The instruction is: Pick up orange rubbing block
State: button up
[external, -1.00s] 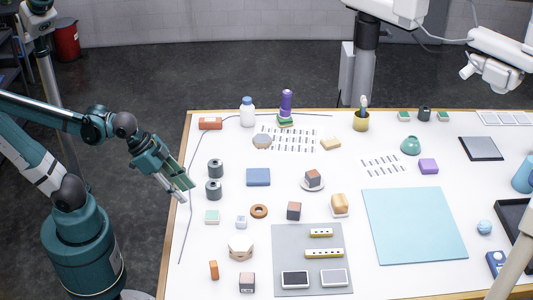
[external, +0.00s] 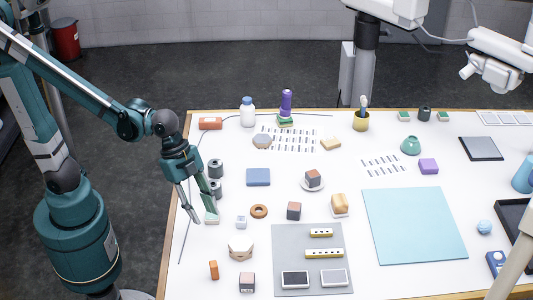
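Two orange blocks show in the external view: a small upright one (external: 214,270) near the front left of the table, and a wider red-orange one (external: 210,123) lying at the back left corner. I cannot tell which is the rubbing block. My gripper (external: 204,219) is over the left part of the table, pointing down, with its fingers apart and nothing seen between them. It is behind the small upright block and in front of the wide one, apart from both.
Two dark grey cylinders (external: 215,168) stand by my gripper, the nearer partly hidden. A brown ring (external: 259,211), a small pale cube (external: 241,222) and a tan angular piece (external: 240,251) lie to the right.

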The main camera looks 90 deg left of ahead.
aim_at(213, 262)
jog(key=w+d+f+m+g+h+p, duration=0.1)
jog(key=w+d+m+g+p, duration=0.1)
jog(key=d+m+p, duration=0.4)
jog(key=w+d, duration=0.1)
jog(key=d, duration=0.4)
jog(key=shift+d+f+g+p, duration=0.3)
jog(key=shift+f, duration=0.05)
jog(key=shift+x, duration=1.3)
jog(key=shift+x, duration=2.6)
jog(key=shift+s+d+r, duration=0.1)
jog(key=shift+d, duration=0.05)
jog(key=shift+c, duration=0.6)
jog(key=c, duration=0.9)
